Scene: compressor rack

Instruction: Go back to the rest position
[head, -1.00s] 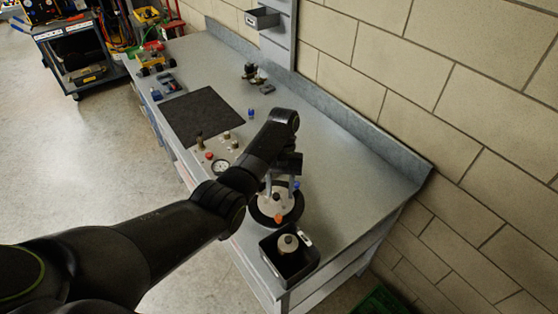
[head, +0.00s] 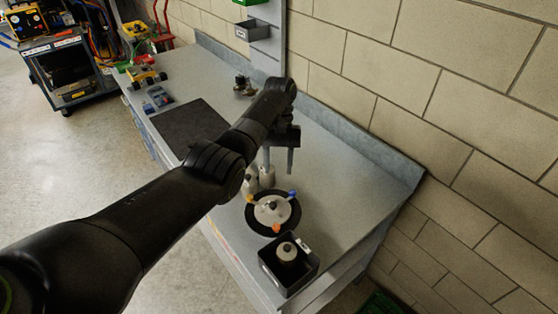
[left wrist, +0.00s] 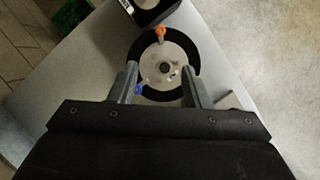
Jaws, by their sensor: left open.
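My left gripper (head: 278,166) is open and empty, its fingers pointing down over the bench near a round fixture. The left wrist view shows the two fingers (left wrist: 158,82) apart, with the fixture between and beyond them. The fixture is a pale round plate (head: 270,212) on a black ring, with an orange knob and a blue knob on its edge; it also shows in the left wrist view (left wrist: 165,66). Grey bottle-like parts (head: 265,175) stand behind it, partly hidden by my gripper. My right gripper is in neither view.
A black bin (head: 290,278) holding a pale round part stands at the bench's near corner. A dark mat (head: 188,130) lies mid-bench, partly behind my arm. A block wall (head: 370,70) runs along the right. A tool cart (head: 62,68) stands at far left. The bench's right part is clear.

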